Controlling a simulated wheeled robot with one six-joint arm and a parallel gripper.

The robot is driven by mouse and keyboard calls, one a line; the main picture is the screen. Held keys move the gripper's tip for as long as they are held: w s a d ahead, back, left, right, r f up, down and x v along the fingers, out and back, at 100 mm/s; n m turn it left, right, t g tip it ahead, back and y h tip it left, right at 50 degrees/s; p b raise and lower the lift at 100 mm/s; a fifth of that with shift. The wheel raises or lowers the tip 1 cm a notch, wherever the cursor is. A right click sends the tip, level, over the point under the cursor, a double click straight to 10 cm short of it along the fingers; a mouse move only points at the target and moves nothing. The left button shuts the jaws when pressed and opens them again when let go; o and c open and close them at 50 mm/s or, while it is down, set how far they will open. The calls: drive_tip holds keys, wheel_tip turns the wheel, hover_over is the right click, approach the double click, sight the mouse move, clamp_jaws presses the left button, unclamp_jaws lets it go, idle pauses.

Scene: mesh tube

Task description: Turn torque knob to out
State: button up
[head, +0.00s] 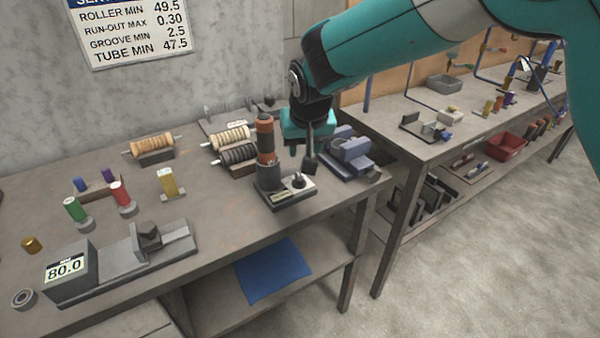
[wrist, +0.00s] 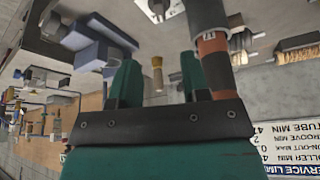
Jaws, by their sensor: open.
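The torque knob (head: 299,181) is a small dark knob on the pale plate of a dark base (head: 287,199) on the near bench. An upright orange-and-black cylinder (head: 265,142) rises from the same base, left of the knob. My gripper (head: 301,157) hangs just above the knob, right of the cylinder, and seems apart from the knob. In the wrist view, which is upside down, my gripper (wrist: 157,72) has its two teal fingers spread with nothing held between them. The cylinder (wrist: 213,48) stands close beside one finger. The knob's setting is too small to read.
A blue-grey vise-like fixture (head: 348,156) stands close right of the base. Wound rollers (head: 238,153) lie behind and left. A gauge reading 80.0 (head: 66,268) and coloured spools (head: 120,195) are at the left. The bench top in front of the base is mostly clear.

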sight(300, 177)
drive_tip(key=p+x, duration=0.2)
drive_tip(key=x, duration=1.1)
drive_tip(key=shift+d, duration=0.1)
clamp_jaws()
